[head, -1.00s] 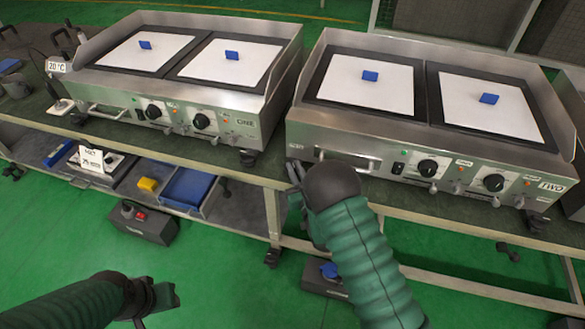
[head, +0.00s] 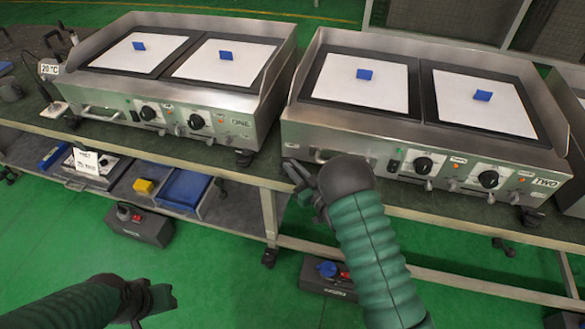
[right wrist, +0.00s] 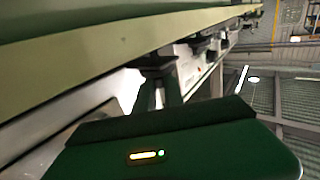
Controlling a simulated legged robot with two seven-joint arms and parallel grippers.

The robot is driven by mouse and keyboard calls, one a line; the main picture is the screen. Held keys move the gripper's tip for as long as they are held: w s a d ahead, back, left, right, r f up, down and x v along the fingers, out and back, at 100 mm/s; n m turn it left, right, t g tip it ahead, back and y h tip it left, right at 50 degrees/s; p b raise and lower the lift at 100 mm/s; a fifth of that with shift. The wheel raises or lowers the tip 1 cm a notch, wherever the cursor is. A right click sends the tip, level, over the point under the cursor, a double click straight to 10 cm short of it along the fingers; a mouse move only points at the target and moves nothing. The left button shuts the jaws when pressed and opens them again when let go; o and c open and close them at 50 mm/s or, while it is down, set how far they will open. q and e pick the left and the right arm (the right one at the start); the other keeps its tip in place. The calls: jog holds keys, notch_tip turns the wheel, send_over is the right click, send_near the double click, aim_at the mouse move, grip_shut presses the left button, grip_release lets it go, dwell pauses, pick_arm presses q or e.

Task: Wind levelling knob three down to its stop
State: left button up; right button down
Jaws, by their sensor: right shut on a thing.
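Griddle TWO (head: 345,140) stands on the bench at the right of the head view. My right gripper (head: 294,174) is at its front left corner, by the bench's front edge. In the right wrist view, the gripper (right wrist: 157,92) is shut on a dark levelling knob (right wrist: 156,62) under the appliance's edge. In the head view, the gripper and wrist hide that knob, so I cannot read its number or its height. My left gripper (head: 158,300) hangs low at the left over the floor, away from the bench; its jaw opening is unclear.
Griddle ONE (head: 105,92) stands on the bench to the left, with a gap between the two units. A dark box (head: 140,224) stands on the green floor.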

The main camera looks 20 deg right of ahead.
jog(key=c, duration=1.4)
grip_release()
jog(key=shift+c, duration=0.2)
jog(key=shift+s, duration=0.1)
jog(key=p+v, duration=0.2)
jog(key=v, duration=1.4)
jog(key=shift+s+d, duration=0.2)
jog(key=shift+s, duration=0.1)
